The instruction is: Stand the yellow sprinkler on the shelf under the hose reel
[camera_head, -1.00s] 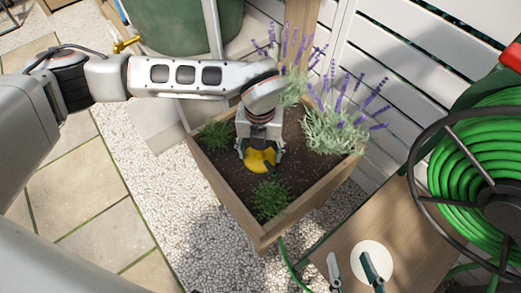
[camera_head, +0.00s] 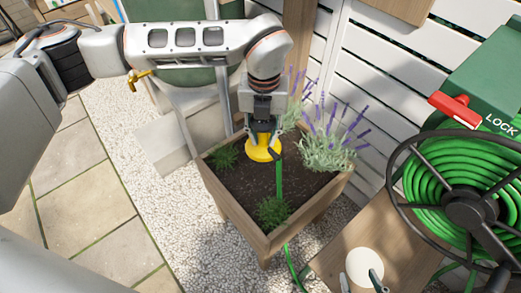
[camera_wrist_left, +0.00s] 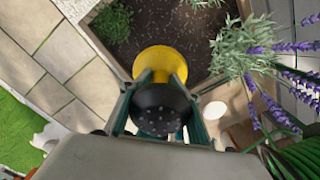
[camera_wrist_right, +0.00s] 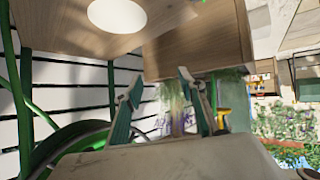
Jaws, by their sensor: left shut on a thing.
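The yellow sprinkler (camera_head: 262,150) is in my left gripper (camera_head: 263,127), above the soil of the wooden planter (camera_head: 266,243). In the left wrist view the fingers are closed around the sprinkler (camera_wrist_left: 160,62), with its dark dotted head towards the camera. A green hose (camera_head: 279,178) hangs beside it. The wooden shelf (camera_head: 400,232) is under the green hose reel (camera_head: 455,185) at the right, with a pale round disc (camera_head: 364,266) on it. My right gripper (camera_head: 361,281) is at the bottom edge of the head view. In the right wrist view its fingers (camera_wrist_right: 160,92) are apart and empty.
Lavender (camera_head: 328,140) grows at the planter's right corner, and small green plants stand in the soil. A white slatted wall (camera_head: 385,75) is behind. Green hose (camera_head: 290,262) runs between planter and shelf. Gravel and paving lie to the left.

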